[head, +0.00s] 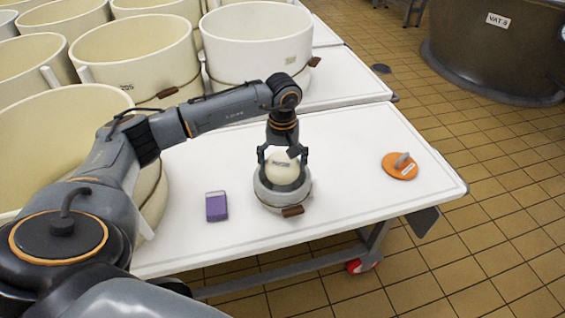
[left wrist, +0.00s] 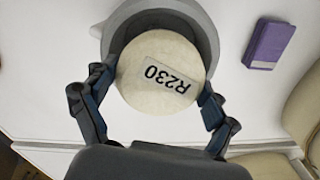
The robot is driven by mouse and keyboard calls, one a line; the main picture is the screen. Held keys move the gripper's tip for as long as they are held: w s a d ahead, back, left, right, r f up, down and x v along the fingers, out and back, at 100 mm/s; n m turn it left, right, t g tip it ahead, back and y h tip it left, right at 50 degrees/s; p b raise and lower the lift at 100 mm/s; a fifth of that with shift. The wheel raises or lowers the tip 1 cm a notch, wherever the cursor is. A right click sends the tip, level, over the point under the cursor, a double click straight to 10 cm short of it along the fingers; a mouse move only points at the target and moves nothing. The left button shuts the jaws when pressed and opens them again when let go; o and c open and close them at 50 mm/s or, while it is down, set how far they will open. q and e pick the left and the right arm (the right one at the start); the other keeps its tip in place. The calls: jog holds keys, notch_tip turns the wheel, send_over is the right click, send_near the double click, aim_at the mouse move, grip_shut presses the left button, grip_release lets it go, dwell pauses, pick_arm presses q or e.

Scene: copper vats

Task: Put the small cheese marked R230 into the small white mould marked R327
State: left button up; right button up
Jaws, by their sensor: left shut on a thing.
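The small cheese marked R230 (left wrist: 150,62) is a round, cream-white piece, and its label is readable in the left wrist view. In the head view the cheese (head: 282,171) is at the mouth of a small round whitish mould (head: 268,198). My left gripper (head: 283,157) points down and is shut on the cheese, one finger on each side. The mould's rim (left wrist: 207,32) shows around the far side of the cheese in the left wrist view. The cheese's underside is hidden, so I cannot tell how deep it sits. No R327 mark is readable. My right gripper is out of view.
A purple block (head: 216,206) lies on the white table (head: 345,158) left of the mould. An orange disc with a handle (head: 400,166) lies at the right. Large cream tubs (head: 257,52) crowd the back and left. The table between mould and disc is clear.

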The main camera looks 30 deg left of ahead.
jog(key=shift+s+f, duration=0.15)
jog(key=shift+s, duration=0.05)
pick_arm(q)
jog(key=o, duration=1.3)
jog(key=shift+o, duration=0.2)
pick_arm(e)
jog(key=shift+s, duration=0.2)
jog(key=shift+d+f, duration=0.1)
pick_arm(q)
jog(key=shift+r, duration=0.1)
notch_tip(320, 180, up, 12)
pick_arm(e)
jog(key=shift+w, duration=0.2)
